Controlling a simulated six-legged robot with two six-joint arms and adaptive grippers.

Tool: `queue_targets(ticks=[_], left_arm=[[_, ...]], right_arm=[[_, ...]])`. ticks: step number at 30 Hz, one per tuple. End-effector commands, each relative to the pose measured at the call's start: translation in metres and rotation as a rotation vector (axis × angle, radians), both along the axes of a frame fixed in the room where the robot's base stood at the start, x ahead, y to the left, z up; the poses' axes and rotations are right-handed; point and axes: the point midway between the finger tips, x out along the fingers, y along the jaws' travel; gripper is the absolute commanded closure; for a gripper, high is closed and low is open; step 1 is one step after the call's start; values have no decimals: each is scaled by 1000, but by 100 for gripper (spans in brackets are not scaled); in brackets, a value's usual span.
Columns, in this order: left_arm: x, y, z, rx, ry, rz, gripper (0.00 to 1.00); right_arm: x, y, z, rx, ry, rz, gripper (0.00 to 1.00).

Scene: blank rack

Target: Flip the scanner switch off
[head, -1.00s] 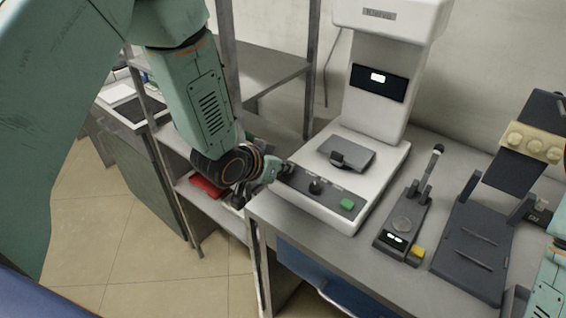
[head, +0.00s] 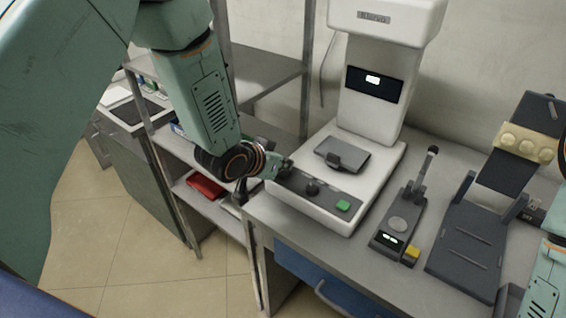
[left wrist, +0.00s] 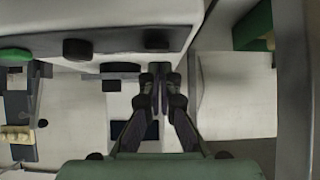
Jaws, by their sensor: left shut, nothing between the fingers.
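The scanner (head: 366,118) is a tall white machine on the bench, with a lit display (head: 373,80) on its column. Its dark front panel (head: 325,195) carries a round knob (head: 312,187), a green button (head: 343,207) and a small dark switch at the left end. In the left wrist view the switch (left wrist: 157,40) shows on the panel just beyond the fingertips. My left gripper (head: 282,167) is shut and empty at the panel's left end; it partly hides the switch. I cannot tell whether it touches the switch. My right gripper is out of view.
A dark handheld device on a base (head: 398,225) and a larger dark stand (head: 470,235) are right of the scanner. A metal shelf rack (head: 270,75) stands behind my left arm, with a red item (head: 205,186) on a lower shelf.

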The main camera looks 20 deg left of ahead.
Motion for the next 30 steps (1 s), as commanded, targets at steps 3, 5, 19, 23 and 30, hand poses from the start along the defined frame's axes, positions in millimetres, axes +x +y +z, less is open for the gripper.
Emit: queue_targets(ticks=[3, 5, 19, 23, 30], left_arm=[[0, 0, 3, 0, 0, 0, 100], [1, 0, 7, 0, -1, 1, 100], [-6, 7, 63, -1, -2, 7, 100], [-22, 12, 85, -2, -2, 6, 100], [-42, 20, 113, -1, -2, 7, 100]], right_arm=[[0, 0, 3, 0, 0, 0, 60], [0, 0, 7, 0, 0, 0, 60], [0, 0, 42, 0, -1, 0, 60], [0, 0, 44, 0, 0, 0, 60], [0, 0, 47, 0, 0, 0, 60]])
